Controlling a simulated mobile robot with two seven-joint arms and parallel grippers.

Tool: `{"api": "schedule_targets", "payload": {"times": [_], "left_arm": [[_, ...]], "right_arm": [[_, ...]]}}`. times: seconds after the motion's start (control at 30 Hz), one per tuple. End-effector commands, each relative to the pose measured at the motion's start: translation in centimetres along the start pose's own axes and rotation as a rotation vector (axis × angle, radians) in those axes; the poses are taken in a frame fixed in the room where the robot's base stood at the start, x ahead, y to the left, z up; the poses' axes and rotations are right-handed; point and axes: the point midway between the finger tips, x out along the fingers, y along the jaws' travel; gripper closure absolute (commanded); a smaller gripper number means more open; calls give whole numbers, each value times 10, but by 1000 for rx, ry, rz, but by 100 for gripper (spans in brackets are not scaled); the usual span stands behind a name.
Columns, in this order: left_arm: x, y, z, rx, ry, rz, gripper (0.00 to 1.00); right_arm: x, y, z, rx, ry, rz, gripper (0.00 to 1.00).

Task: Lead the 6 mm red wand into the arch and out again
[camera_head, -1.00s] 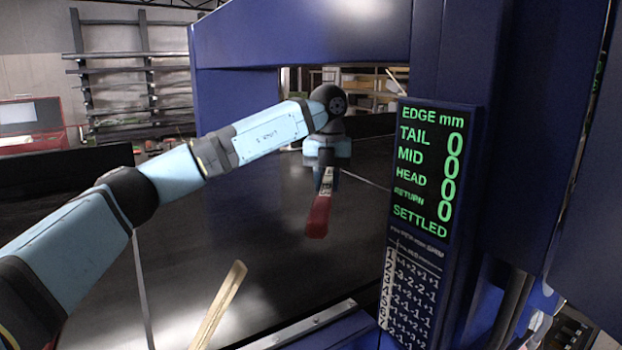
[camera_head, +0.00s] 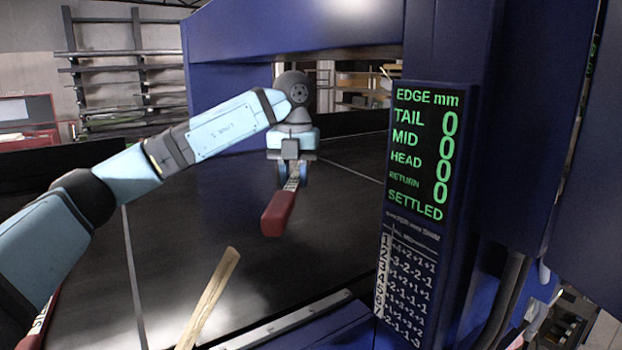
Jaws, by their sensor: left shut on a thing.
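The red wand (camera_head: 277,214) has a thick red end and a thin pale shaft with dark marks. My left gripper (camera_head: 292,176) is shut on the shaft. It holds the wand with the red end pointing down towards the camera, over the black belt (camera_head: 330,215). I cannot tell the gap between wand and belt. The dark blue arch (camera_head: 290,28) spans the belt, and the gripper and wand show within its opening. The display (camera_head: 420,150) on the arch's right post shows zeros for TAIL, MID, HEAD and RETURN, and SETTLED below. My right gripper is out of view.
A pale wooden stick (camera_head: 209,298) rises in front at the lower left of centre. A metal edge strip (camera_head: 290,319) borders the belt's near side. A red-edged thing (camera_head: 44,308) is partly hidden at the lower left. A numbered table (camera_head: 404,279) hangs below the display.

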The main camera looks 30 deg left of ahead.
Motion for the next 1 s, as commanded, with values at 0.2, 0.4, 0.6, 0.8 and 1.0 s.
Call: {"api": "schedule_targets", "payload": {"times": [0.2, 0.4, 0.6, 0.8, 1.0], "left_arm": [[2, 25, -20, -1, -2, -1, 100], [0, 46, -38, -1, -2, -1, 100], [-1, 68, -56, -1, -2, -1, 100], [-1, 89, -74, -2, -1, -1, 100], [0, 111, -92, -2, -1, 0, 100]], "right_arm": [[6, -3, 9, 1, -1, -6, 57], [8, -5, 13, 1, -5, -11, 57], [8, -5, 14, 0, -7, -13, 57], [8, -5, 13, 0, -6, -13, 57], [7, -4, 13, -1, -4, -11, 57]]}}
